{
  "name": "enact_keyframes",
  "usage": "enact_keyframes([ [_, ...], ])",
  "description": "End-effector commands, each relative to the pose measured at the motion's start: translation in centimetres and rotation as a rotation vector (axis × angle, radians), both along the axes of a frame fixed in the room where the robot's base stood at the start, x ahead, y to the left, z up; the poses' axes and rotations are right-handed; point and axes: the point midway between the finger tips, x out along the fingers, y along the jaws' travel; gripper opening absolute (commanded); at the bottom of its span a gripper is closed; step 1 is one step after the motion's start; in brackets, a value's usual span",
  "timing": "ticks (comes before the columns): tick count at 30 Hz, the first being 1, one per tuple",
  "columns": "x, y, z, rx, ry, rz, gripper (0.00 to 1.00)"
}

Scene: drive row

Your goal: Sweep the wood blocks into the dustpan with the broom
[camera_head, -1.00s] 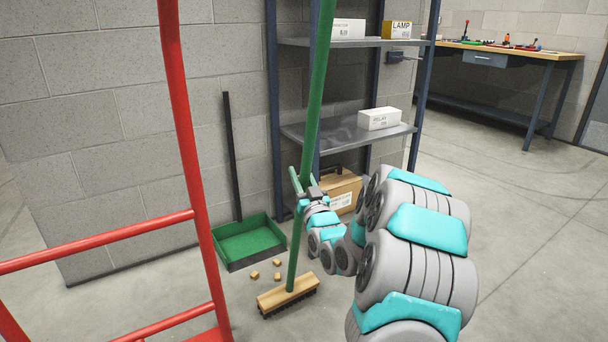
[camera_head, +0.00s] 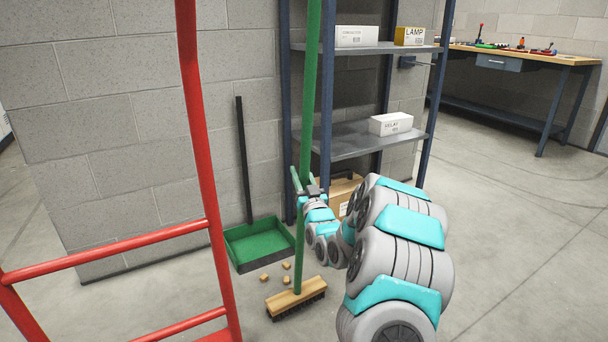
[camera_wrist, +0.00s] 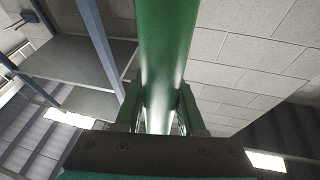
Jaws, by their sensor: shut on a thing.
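My gripper (camera_head: 306,187) is shut on the green handle of the broom (camera_head: 297,298), whose wooden head with dark bristles is down at the floor. In the wrist view the broom handle (camera_wrist: 165,50) runs up between the two fingers. The wood blocks (camera_head: 286,266) are several small cubes on the floor, between the broom head and the dustpan. The green dustpan (camera_head: 262,243) lies on the floor against the wall, its dark handle upright. No block shows inside it.
A red metal frame (camera_head: 208,190) stands close at the left. A shelf unit (camera_head: 360,140) with boxes is behind my gripper, with a cardboard box (camera_head: 343,188) below. A workbench (camera_head: 520,55) is at the back right. Floor to the right is open.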

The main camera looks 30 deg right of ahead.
Motion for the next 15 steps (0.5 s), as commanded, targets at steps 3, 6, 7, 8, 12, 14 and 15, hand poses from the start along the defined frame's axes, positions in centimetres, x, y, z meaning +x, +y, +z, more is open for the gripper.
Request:
enact_keyframes([
  [3, 0.8, 0.0, -0.6, 0.007, 0.011, -0.001, 0.00],
  [6, 1.4, 0.0, -0.6, 0.007, 0.011, -0.001, 0.00],
  [7, 1.6, 0.0, -0.6, 0.006, 0.010, -0.001, 0.00],
  [8, 1.8, 0.0, -0.6, 0.006, 0.010, -0.001, 0.00],
  [12, 2.6, 0.0, -0.6, 0.005, 0.008, -0.001, 0.00],
  [14, 3.0, 0.1, -0.6, 0.005, 0.009, 0.000, 0.00],
  [15, 3.3, 0.1, -0.6, 0.005, 0.009, 0.000, 0.00],
])
